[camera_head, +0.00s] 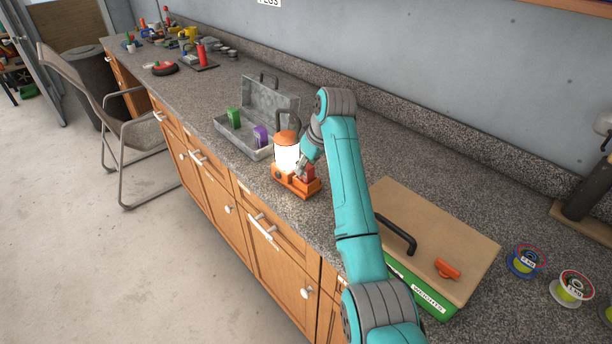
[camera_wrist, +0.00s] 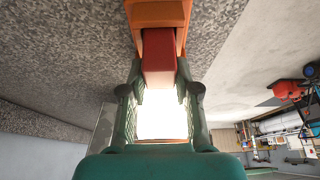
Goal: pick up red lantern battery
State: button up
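The red lantern battery (camera_wrist: 158,55) is a red block sitting in a slot of the orange lantern base (camera_wrist: 158,13). In the head view the lantern (camera_head: 288,158), with a glowing white body and orange top and base, stands on the counter near its front edge. My gripper (camera_wrist: 159,68) reaches down at the lantern's right side, with one finger on each side of the battery's near end. The fingers look open, with only slim gaps to the battery. In the head view my gripper (camera_head: 305,168) partly hides the battery. The lantern's bright glow fills the space between the fingers.
An open grey metal box (camera_head: 238,146) holding a green block (camera_head: 234,118) and a purple block (camera_head: 261,136) stands left of the lantern. A green crate with a tan lid (camera_head: 440,235) is at right, with line spools (camera_head: 525,262) beyond. The wall bounds the counter's back.

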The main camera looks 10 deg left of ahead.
grip_shut()
jog(key=shift+r, duration=0.1)
